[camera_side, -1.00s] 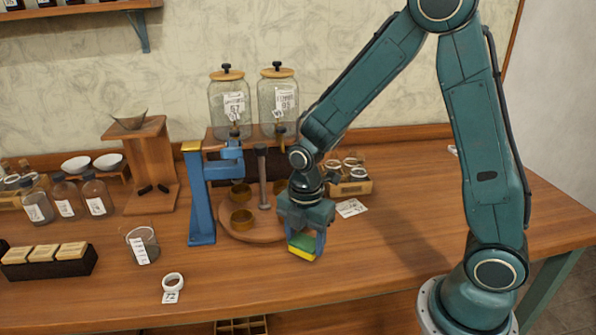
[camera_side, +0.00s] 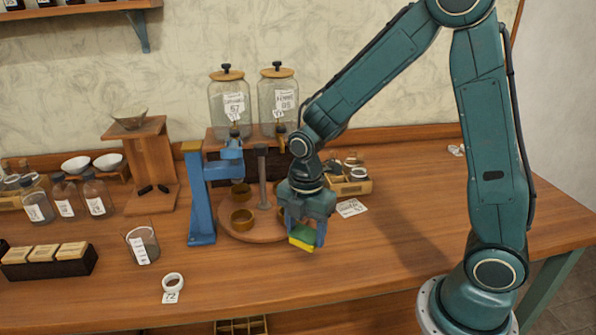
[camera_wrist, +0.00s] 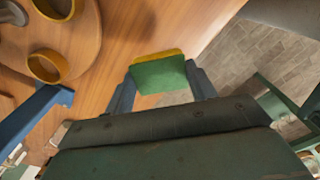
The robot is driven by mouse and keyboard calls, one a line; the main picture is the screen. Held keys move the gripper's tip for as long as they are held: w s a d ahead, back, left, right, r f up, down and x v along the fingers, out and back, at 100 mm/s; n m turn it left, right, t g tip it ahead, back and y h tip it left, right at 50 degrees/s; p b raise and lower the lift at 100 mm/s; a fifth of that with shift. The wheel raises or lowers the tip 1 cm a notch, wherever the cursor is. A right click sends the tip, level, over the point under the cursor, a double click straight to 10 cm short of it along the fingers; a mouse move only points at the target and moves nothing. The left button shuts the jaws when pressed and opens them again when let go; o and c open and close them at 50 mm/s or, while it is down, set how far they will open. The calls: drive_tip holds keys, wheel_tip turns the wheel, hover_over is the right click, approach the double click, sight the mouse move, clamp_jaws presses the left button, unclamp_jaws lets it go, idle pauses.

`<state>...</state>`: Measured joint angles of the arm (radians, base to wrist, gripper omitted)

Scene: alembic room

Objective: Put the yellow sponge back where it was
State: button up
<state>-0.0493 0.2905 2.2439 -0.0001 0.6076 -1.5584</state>
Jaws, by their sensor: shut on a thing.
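The yellow sponge (camera_side: 302,236) has a green top face and yellow sides. It is held between the fingers of my gripper (camera_side: 306,228), low over the front middle of the table. In the wrist view the sponge (camera_wrist: 160,74) sits between both fingers of my gripper (camera_wrist: 162,82), green face toward the camera, with a yellow strip along its far edge. I cannot tell from these frames whether the sponge touches the table. No marked resting place for it can be made out.
A round wooden stand (camera_side: 240,233) with brass rings is close left of my gripper, beside a blue post (camera_side: 201,205). A glass beaker (camera_side: 143,245) and a white ring (camera_side: 173,281) are further left. The table's right side is clear.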

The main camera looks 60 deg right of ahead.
drive_tip(key=w+d+r+m, duration=0.1)
drive_tip(key=d+r+m, duration=0.35)
drive_tip(key=d, duration=0.35)
wheel_tip(320, 180, up, 8)
drive_tip(key=m, duration=0.5)
hover_over(344, 228)
wheel_tip(344, 228, down, 20)
drive_tip(key=shift+f, duration=0.25)
drive_tip(key=shift+f, duration=0.1)
drive_tip(key=o, duration=1)
wheel_tip(344, 228, up, 12)
drive_tip(key=shift+r, duration=0.15)
idle(0.4)
